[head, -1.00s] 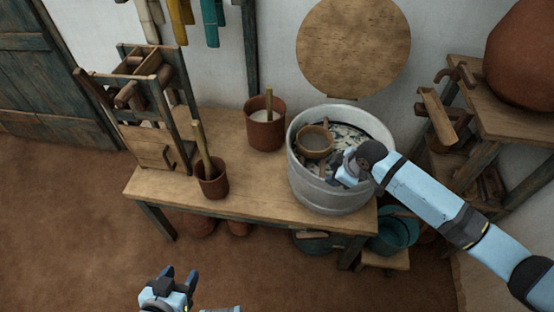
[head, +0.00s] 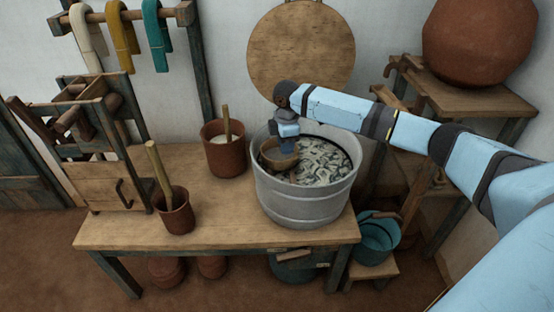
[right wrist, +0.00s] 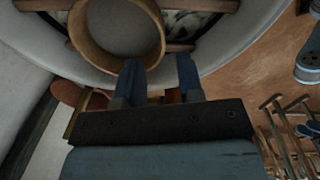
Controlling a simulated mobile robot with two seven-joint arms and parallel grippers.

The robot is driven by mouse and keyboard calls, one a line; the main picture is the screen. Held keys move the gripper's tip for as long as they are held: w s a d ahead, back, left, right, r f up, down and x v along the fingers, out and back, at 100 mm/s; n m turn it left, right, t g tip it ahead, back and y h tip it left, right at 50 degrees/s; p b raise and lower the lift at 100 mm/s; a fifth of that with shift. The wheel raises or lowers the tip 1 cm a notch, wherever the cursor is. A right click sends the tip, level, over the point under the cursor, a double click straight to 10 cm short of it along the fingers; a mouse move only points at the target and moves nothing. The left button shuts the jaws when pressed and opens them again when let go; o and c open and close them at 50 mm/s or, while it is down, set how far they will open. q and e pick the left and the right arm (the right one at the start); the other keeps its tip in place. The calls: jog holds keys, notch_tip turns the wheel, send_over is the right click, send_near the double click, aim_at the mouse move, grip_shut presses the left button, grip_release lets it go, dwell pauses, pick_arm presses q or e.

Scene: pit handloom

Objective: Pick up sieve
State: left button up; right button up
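The sieve (head: 277,160) is a round wooden hoop in the left part of the grey metal tub (head: 305,207). In the right wrist view the sieve (right wrist: 82,40) shows as a ring at the top, near wooden bars across the tub. My right gripper (head: 288,143) is over the sieve's far side in the head view and hides part of it. In the right wrist view the right gripper's fingers (right wrist: 158,72) are apart with a gap between them. The left finger overlaps the sieve's rim; I cannot tell whether it touches. My left gripper is not in the head view.
The tub stands at the right end of a wooden bench (head: 235,235), holding mottled grey-white contents. Two brown pots with sticks, one farther back (head: 224,160) and one in front (head: 176,219), stand left of it. A round wooden lid (head: 300,50) is behind.

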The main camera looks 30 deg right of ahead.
aim_at(283, 162)
notch_tip(283, 162, down, 3)
jog(key=shift+w+f+b, duration=0.1)
jog(key=shift+b, duration=0.2)
jog(key=f, duration=0.1)
jog(key=f+b, duration=0.1)
jog(key=f, duration=0.1)
jog(key=shift+w+f+b, duration=0.2)
jog(key=shift+f+b, duration=0.05)
jog(key=shift+b, duration=0.05)
jog(key=shift+f, duration=0.6)
grip_shut()
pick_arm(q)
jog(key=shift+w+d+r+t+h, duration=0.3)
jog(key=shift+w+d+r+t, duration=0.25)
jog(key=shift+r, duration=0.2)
